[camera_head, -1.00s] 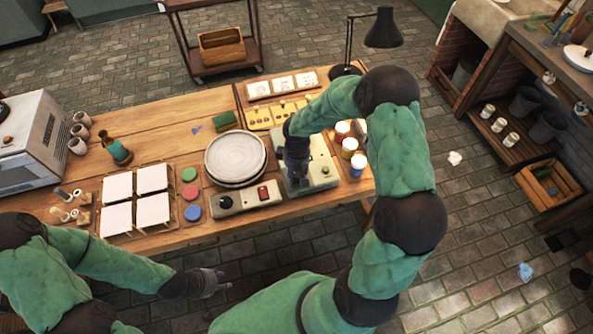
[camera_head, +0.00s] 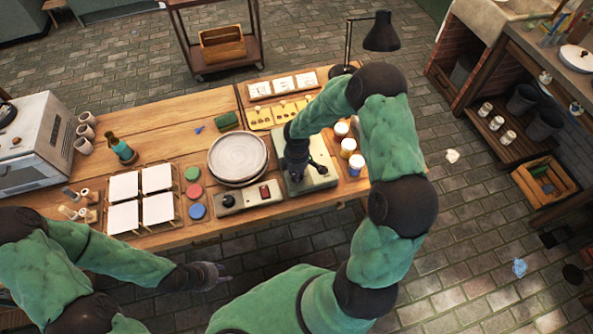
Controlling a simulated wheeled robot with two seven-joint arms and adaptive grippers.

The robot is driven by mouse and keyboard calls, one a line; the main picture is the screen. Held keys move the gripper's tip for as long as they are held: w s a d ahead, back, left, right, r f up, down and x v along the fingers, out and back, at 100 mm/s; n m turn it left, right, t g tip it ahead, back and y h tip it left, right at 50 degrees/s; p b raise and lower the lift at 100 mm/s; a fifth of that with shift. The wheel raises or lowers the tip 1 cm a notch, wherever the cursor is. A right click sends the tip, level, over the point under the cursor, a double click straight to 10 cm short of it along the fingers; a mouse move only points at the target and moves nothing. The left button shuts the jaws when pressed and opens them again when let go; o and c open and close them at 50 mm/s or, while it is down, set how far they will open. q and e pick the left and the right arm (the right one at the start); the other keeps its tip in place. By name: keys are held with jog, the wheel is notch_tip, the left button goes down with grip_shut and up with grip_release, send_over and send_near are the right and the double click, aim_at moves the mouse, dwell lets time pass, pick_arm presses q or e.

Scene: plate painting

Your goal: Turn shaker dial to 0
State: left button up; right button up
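The shaker looks to be the pale green box (camera_head: 322,181) at the table's front right. My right gripper (camera_head: 298,175) is above its top, pointing down, and hides much of it. A small dark part shows on the box just right of that gripper; I cannot tell whether it is the dial, and no dial mark is readable. Whether the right gripper touches the box or is open or shut is unclear. My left gripper (camera_head: 222,278) is in front of the table's edge, away from the box, with nothing visible in it; its finger gap is unclear.
A grey control box (camera_head: 234,202) with a black knob and red switch lies left of the pale green box. A round plate (camera_head: 238,157) is behind it. Paint jars (camera_head: 348,147) stand close on the right. A black lamp (camera_head: 381,32) is at the back.

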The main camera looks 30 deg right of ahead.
jog(key=shift+s+f+n, duration=0.1)
jog(key=shift+s+n, duration=0.05)
jog(key=shift+n, duration=0.15)
dwell(0.4)
jog(key=o, duration=1.1)
jog(key=shift+d, duration=0.1)
jog(key=shift+o, duration=0.2)
jog(key=shift+r, duration=0.65)
notch_tip(320, 180, up, 11)
jog(key=shift+f, duration=0.2)
